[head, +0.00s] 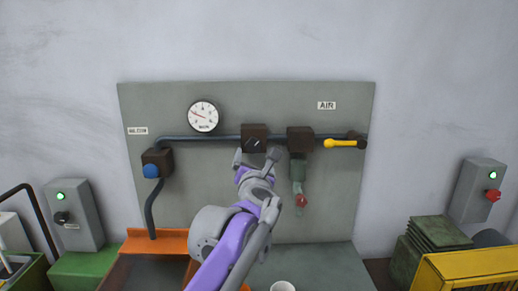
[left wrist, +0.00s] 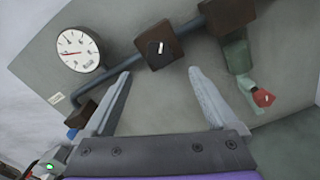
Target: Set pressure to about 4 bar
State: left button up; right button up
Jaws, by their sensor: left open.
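The round white pressure gauge (head: 203,116) hangs upper left on the grey-green panel (head: 180,208). Its red needle points to the left; the numbers are too small to read. It also shows in the left wrist view (left wrist: 74,51). A dark brown block (head: 248,130) on the pipe carries a black knob with a pale mark (left wrist: 156,48). My left gripper (head: 257,154) is open and empty just below this block. In the left wrist view, its two fingers (left wrist: 160,72) spread apart below the knob, not touching it. My right gripper is not in view.
Right of the knob block are another brown block (head: 300,140), a green filter bowl with a red drain knob (head: 302,201) and a yellow lever (head: 341,143). A blue knob (head: 151,171) sits left. Control boxes (head: 75,210) (head: 478,190) flank the panel. A white cup (head: 283,287) stands below.

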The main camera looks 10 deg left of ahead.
aim_at(253, 148)
pick_arm(q)
jog(key=p+x, duration=0.1)
jog(key=x, duration=0.8)
jog(key=shift+w+a+f, duration=0.1)
jog(key=shift+w+a, duration=0.05)
jog(key=shift+w, duration=0.2)
jog(key=c, duration=1.4)
